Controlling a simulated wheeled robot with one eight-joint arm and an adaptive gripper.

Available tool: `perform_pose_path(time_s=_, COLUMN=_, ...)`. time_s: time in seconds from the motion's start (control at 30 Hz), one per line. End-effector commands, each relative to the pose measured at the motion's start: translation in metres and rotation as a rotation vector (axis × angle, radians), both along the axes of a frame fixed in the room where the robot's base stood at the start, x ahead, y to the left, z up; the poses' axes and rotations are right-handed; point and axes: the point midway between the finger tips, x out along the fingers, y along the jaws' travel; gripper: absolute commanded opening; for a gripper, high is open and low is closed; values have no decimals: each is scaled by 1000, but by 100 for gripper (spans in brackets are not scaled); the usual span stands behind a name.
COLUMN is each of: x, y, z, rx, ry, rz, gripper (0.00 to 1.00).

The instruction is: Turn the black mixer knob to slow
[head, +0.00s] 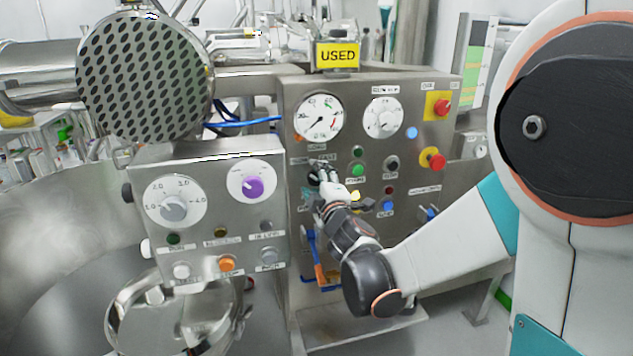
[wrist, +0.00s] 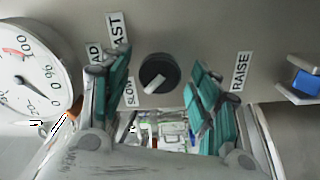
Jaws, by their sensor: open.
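The black mixer knob (wrist: 158,73) shows in the wrist view on the grey panel. Its white pointer bar lies toward the lower left, on the side of the SLOW label (wrist: 130,92). The FAST label (wrist: 118,32) is at the upper left of the knob. My gripper (wrist: 163,68) is open, with one teal-padded finger on each side of the knob and visible gaps between. I cannot tell how far the fingertips are from the panel. In the head view my gripper (head: 322,172) is at the panel's left part and covers much of the knob.
A white dial gauge (wrist: 30,75) is left of my fingers, and a RAISE label (wrist: 241,70) is to the right. Green button (head: 358,170) and red emergency buttons (head: 437,160) are to the right. A separate control box (head: 215,215) stands out at the left.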

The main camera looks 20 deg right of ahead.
Motion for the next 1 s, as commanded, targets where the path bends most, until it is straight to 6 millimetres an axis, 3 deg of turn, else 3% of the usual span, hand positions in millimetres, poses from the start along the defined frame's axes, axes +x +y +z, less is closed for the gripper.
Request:
perform_pose_path(time_s=0.17, x=-15, y=0, z=0, rx=0, ry=0, rz=0, gripper=56)
perform_pose_path(time_s=0.6, x=-99, y=0, z=0, rx=0, ry=0, rz=0, gripper=56)
perform_pose_path(time_s=0.8, x=-118, y=0, z=0, rx=0, ry=1, rz=1, gripper=56)
perform_pose_path(time_s=1.0, x=-122, y=0, z=0, rx=0, ry=1, rz=1, gripper=56)
